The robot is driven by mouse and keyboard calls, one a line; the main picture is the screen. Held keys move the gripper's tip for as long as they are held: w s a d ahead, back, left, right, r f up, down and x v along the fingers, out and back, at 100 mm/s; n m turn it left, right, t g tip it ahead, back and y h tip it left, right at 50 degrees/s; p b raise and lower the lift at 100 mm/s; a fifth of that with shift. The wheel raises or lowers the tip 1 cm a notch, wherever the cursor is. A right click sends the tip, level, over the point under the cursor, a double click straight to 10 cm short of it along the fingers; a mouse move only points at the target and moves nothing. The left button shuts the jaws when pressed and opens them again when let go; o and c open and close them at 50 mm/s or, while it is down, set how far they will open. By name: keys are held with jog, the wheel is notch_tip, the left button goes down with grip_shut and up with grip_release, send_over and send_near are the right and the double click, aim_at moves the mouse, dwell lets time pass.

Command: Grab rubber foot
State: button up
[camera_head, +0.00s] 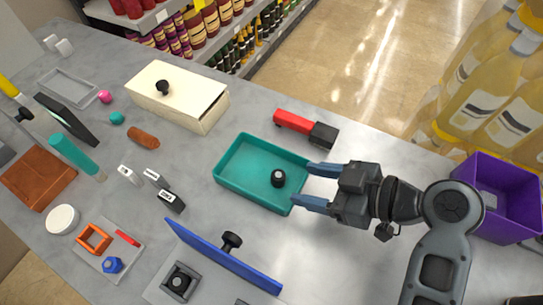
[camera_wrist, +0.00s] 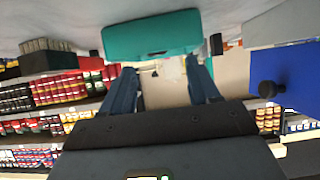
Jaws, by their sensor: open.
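A small black round piece with a pale top, which looks like the rubber foot (camera_head: 278,178), sits inside the teal tray (camera_head: 245,195), near its right side. My gripper (camera_head: 314,187) is open and empty. Its two blue fingers point left toward the tray, with the tips by the tray's right rim. The black piece is a short way beyond the fingertips, not between them. In the wrist view the teal tray (camera_wrist: 150,30) shows at the top, above the spread fingers (camera_wrist: 165,78). I cannot make out the black piece clearly there.
A blue panel (camera_head: 222,258) with a black knob stands in front of the tray. A red and black block (camera_head: 300,124) lies behind it, and a cream box (camera_head: 178,100) with a black knob stands behind left. A purple bin (camera_head: 500,205) is at the right.

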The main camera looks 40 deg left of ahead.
aim_at(280, 176)
jog(key=x, duration=0.2)
jog(key=b+x, duration=0.1)
jog(key=x, duration=0.2)
jog(key=b+x, duration=0.1)
jog(key=x, duration=0.2)
jog(key=shift+w+a+r, duration=0.2)
jog(key=shift+w, duration=0.05)
jog(key=c, duration=1)
